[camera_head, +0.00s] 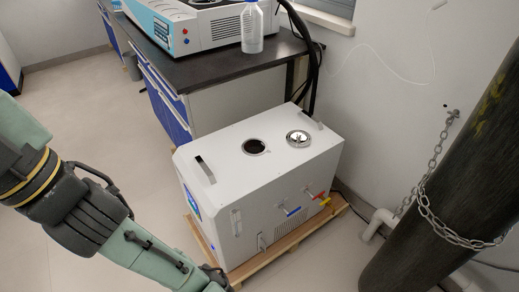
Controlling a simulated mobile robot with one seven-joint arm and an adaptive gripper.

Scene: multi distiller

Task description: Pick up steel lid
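The steel lid (299,138) is a small round shiny disc with a dark knob. It lies on the top of the white machine (229,152), to the right of a round dark opening (255,147). My arm reaches in from the left edge down to the bottom edge. My gripper (216,280) is only partly seen, low in the picture by the machine's lower front corner, well apart from the lid. Its fingers are too cut off to tell whether they are open or shut.
The machine stands on a wooden pallet (287,243), with colored valves (318,197) on its front side. Behind it is a dark-topped bench (215,63) with a clear bottle (252,28). A dark cylinder (445,180) with a chain stands at the right. Floor at the left is clear.

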